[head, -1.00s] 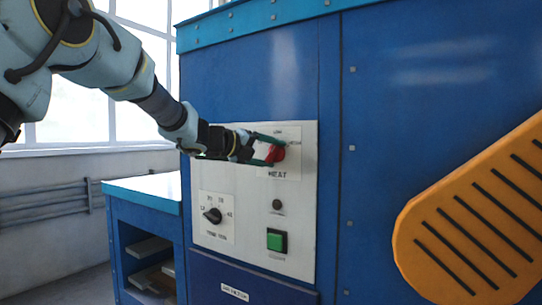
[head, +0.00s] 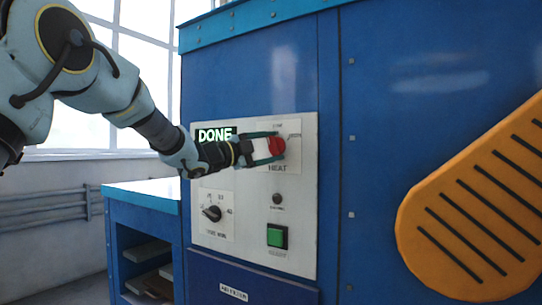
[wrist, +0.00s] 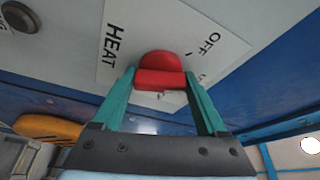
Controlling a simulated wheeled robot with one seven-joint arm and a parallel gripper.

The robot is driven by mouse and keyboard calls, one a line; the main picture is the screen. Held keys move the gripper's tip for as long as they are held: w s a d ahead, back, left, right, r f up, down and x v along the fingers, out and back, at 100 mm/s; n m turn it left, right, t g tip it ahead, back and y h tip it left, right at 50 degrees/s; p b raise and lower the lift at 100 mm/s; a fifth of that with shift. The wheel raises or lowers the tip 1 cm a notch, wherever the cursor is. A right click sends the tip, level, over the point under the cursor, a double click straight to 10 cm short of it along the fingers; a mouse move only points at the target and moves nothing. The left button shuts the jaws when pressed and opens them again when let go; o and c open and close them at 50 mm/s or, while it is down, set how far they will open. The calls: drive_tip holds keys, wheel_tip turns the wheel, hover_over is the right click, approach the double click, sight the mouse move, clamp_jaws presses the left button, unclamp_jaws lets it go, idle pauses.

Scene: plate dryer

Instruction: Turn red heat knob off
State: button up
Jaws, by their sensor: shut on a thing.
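The red heat knob (head: 277,146) is on the white control panel (head: 302,215) of the blue machine. My gripper (head: 268,148) reaches it from the left, with its green fingers on either side of the knob. The wrist view shows the red knob (wrist: 160,72) between the fingertips of my gripper (wrist: 160,80), shut on it. The HEAT label (wrist: 115,45) and the OFF label (wrist: 211,43) are readable there. The knob's grip bar lies across between the fingers; which mark it points to is unclear.
A lit display (head: 215,134) reads DONE, partly behind my arm. Below are a black dial (head: 212,213), a small dark button (head: 277,199) and a green button (head: 277,237). An orange slotted guard (head: 470,215) stands at right, a blue shelf unit (head: 140,235) at left.

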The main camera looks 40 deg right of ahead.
drive_tip(key=n+b, duration=0.1)
drive_tip(key=n+t+h+b, duration=0.1)
drive_tip(key=n, duration=0.1)
drive_tip(key=n+b, duration=0.1)
drive_tip(key=n, duration=0.1)
drive_tip(key=shift+f+t+h, duration=0.3)
drive_tip(key=shift+r+n+t+h+b, duration=0.1)
drive_tip(key=shift+n+t+h+b, duration=0.1)
drive_tip(key=shift+n+t+b, duration=0.65)
drive_tip(key=shift+n+t+h+b, duration=0.2)
drive_tip(key=shift+n+b, duration=0.2)
drive_tip(key=shift+n, duration=0.95)
drive_tip(key=o, duration=1.3)
drive_tip(key=shift+r, duration=0.1)
drive_tip(key=b+v, duration=0.2)
drive_tip(key=v, duration=0.8)
drive_tip(key=shift+a+f+b, duration=0.2)
drive_tip(key=shift+a+b, duration=0.2)
drive_tip(key=shift+n, duration=0.3)
